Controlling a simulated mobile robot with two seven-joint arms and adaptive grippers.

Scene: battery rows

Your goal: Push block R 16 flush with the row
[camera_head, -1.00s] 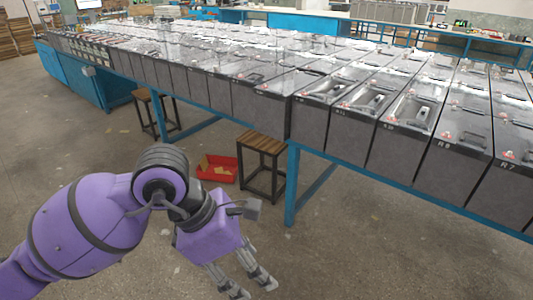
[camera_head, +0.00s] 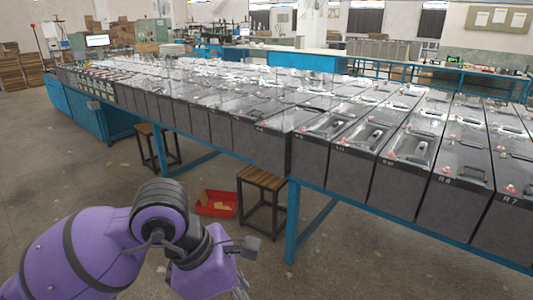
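A long row of dark grey battery blocks (camera_head: 272,152) stands on a blue-framed table. The labels R 7 (camera_head: 510,201) and R 8 (camera_head: 445,180) are readable at the right; those further left are too small, so I cannot tell which block is R 16. My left gripper (camera_head: 240,292) is at the bottom edge, below and in front of the row, apart from every block. Its fingers are mostly cut off by the picture edge, so their opening cannot be judged. My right gripper is not in view.
A wooden stool (camera_head: 262,178) stands by the blue table leg (camera_head: 292,220), with a red tray (camera_head: 216,203) on the floor beside it. Another stool (camera_head: 145,130) is further left. The floor in front is clear.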

